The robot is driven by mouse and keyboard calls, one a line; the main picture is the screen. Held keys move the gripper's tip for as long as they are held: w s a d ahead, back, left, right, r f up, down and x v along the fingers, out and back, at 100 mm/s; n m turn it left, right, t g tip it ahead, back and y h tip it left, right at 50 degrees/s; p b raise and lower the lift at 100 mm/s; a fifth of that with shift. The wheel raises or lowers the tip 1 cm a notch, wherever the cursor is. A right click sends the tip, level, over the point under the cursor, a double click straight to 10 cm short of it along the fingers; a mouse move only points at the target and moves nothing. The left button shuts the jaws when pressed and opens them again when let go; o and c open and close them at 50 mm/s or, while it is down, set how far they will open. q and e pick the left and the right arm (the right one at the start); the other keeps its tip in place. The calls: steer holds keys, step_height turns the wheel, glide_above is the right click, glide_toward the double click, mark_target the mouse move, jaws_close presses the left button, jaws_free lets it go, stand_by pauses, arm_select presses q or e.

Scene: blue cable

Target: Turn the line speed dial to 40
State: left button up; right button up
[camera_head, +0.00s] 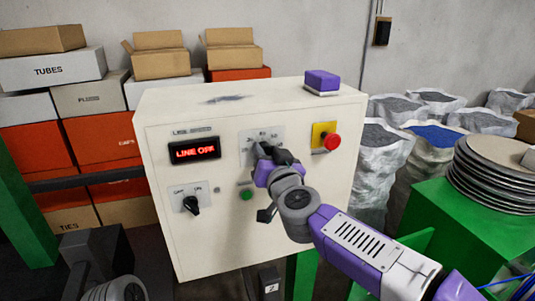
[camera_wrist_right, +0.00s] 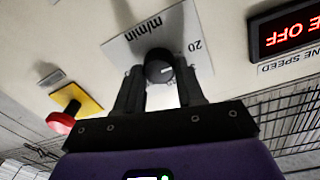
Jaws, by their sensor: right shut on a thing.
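The control box (camera_head: 240,240) is a cream panel with a black display (camera_head: 194,150) reading "LINE OFF" in red. The line speed dial's light scale plate (camera_head: 249,136) sits right of the display; my right gripper (camera_head: 270,156) covers most of the knob in the head view. In the right wrist view, the dark round knob (camera_wrist_right: 159,68) is between the two fingers of my right gripper (camera_wrist_right: 160,82), which is shut on it. A small pale mark shows on the knob. The scale plate (camera_wrist_right: 122,48) shows "m/min" and "20".
Below the display is a black selector switch (camera_head: 191,204). A green button (camera_head: 246,194) sits below the dial, and a red button (camera_head: 332,141) on yellow is to its right. A purple block (camera_head: 322,80) lies on top of the box. Stacked plates (camera_head: 490,185) stand at right.

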steer(key=shift+m, duration=0.3)
steer(key=m+p, duration=0.1)
steer(key=m, duration=0.2)
steer(key=shift+d, duration=0.1)
steer(key=m, duration=0.8)
steer(key=shift+d+f+m+g+y, duration=0.1)
steer(key=shift+f+m+g+y, duration=0.05)
steer(key=shift+m+g+y, duration=0.2)
steer(key=m+b, duration=0.1)
steer(key=m, duration=0.3)
steer(key=shift+m, duration=0.35)
steer(key=o, duration=1)
steer(key=shift+o, duration=0.2)
